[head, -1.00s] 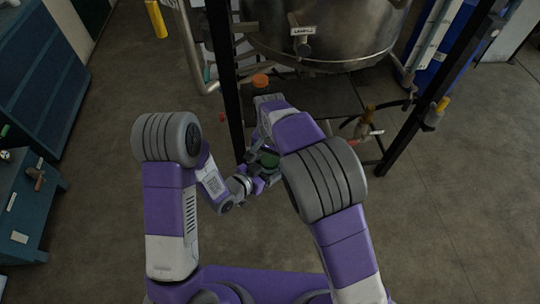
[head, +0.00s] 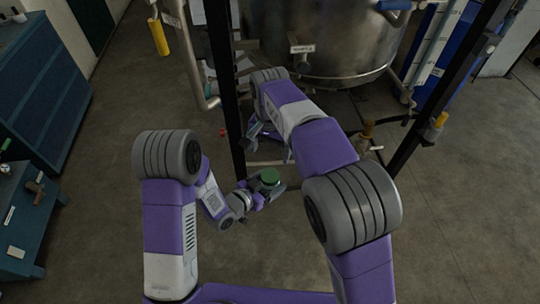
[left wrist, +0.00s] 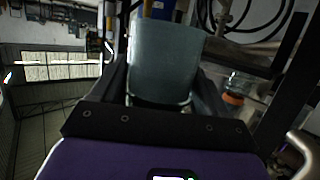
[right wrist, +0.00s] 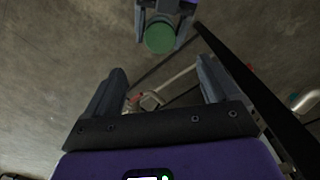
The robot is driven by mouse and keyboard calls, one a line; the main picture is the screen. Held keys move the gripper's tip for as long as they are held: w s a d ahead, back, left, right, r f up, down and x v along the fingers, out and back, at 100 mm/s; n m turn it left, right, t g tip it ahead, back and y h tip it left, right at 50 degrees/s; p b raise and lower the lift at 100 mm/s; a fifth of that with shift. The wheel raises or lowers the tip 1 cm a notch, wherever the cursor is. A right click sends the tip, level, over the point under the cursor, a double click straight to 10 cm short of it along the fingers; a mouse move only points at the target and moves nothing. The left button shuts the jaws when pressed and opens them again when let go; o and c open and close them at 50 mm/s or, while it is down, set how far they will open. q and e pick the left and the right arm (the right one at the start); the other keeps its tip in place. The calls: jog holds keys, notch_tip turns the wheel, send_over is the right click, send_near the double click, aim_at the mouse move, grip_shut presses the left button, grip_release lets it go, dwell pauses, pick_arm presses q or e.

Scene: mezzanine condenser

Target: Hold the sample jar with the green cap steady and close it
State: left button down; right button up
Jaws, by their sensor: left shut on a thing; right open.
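The sample jar with the green cap (head: 270,176) is held in my left gripper (head: 266,187). The green cap (right wrist: 159,38) sits on top of the jar; how tight it is I cannot tell. In the left wrist view the jar's grey-blue side (left wrist: 166,60) fills the space between the fingers. My right gripper (head: 260,131) is open and empty, apart from the cap and farther out towards the vessel. In the right wrist view its spread fingers (right wrist: 160,80) show nothing between them, and the capped jar is beyond them at the top.
A large steel vessel (head: 335,45) stands ahead on a dark frame, with a black post (head: 224,90) left of my right gripper. An orange-capped jar (left wrist: 233,98) shows in the left wrist view. A blue cabinet (head: 45,95) is at left. Floor at right is open.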

jog(key=shift+r, duration=0.1)
dwell(0.4)
jog(key=s+d+f+g, duration=0.2)
jog(key=d+f, duration=0.5)
jog(key=f, duration=0.5)
jog(key=s+d+f+g, duration=0.1)
jog(key=s+d+f, duration=0.2)
jog(key=d+f, duration=0.65)
jog(key=s+a+f+n+t+y, duration=0.1)
jog(key=s+a+f+t+y, duration=0.2)
jog(key=s+f, duration=1.1)
jog(key=shift+s+f+t+y, duration=0.2)
jog(key=shift+s+t+y, duration=0.15)
jog(key=shift+y, duration=0.25)
